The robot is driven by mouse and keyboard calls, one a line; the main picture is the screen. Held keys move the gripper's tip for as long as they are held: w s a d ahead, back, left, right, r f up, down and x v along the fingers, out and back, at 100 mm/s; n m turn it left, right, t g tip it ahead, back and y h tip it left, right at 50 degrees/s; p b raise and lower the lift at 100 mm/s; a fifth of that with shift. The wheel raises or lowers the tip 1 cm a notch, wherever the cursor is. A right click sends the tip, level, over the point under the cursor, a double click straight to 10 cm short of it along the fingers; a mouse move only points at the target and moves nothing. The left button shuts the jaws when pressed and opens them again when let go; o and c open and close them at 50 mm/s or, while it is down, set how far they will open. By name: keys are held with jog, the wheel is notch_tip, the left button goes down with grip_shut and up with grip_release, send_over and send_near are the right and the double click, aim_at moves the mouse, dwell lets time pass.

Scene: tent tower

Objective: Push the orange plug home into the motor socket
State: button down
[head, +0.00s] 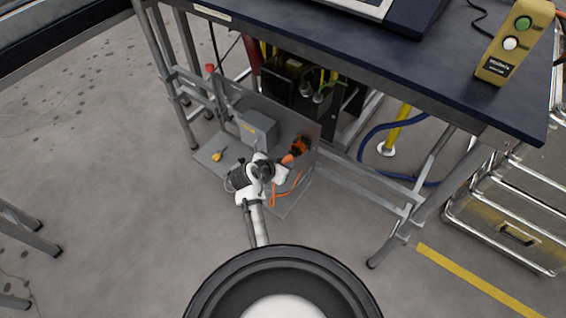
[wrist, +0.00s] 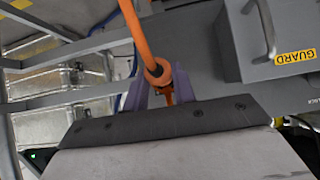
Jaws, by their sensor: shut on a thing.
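The orange plug (head: 289,158) is at the right part of an upright grey panel (head: 228,95) under the table. The dark socket with orange parts (head: 300,145) is on that panel, right at the plug's tip. In the head view the plug touches or nearly touches it; I cannot tell how deep it sits. My gripper (wrist: 160,92) is shut on the plug, with purple fingers on either side of it. In the wrist view the plug (wrist: 157,72) shows with its orange cable (wrist: 132,22) running up. The socket is not clear there.
A grey guard box (head: 257,129) with a handle is left of the socket. A yellow item (head: 218,155) lies on the grey base plate. The dark table top (head: 400,65) overhangs the work area, and its legs and rails stand on both sides.

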jog(key=shift+w+d, duration=0.8)
jog(key=shift+w, duration=0.35)
jog(key=c, duration=1.1)
grip_release()
jog(key=shift+o, duration=0.2)
jog(key=v, duration=1.4)
jog(key=shift+d, duration=0.1)
